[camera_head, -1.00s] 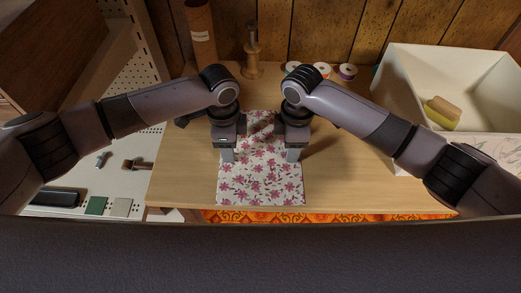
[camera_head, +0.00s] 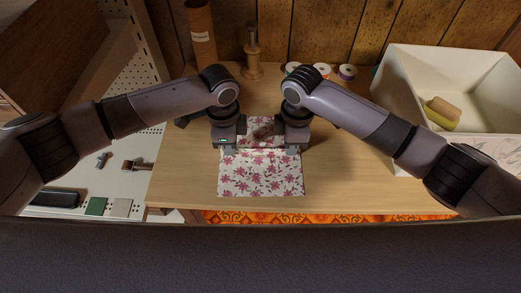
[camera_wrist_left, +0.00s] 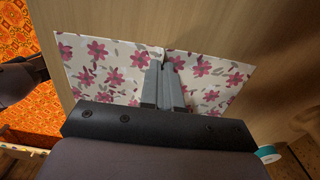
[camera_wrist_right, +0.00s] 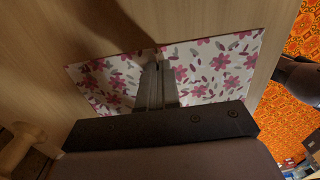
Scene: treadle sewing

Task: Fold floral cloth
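The floral cloth (camera_head: 262,177), white with pink flowers, lies on the wooden table between my arms. A crease or raised band crosses it at the level of my grippers, and its near part lies flat. My left gripper (camera_head: 228,150) is at its left edge and my right gripper (camera_head: 293,150) at its right edge. In the left wrist view the closed fingers (camera_wrist_left: 163,75) pinch the cloth edge (camera_wrist_left: 105,65), with cloth on both sides. The right wrist view shows the same, with closed fingers (camera_wrist_right: 158,75) on the cloth (camera_wrist_right: 215,62). The cloth's far part is partly hidden by my wrists.
A brown cardboard tube (camera_head: 200,35), a wooden spindle (camera_head: 252,55) and several thread spools (camera_head: 347,72) stand at the back. A white bin (camera_head: 395,85) with a yellow-green item is at the right. The table (camera_head: 180,175) is clear beside the cloth.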

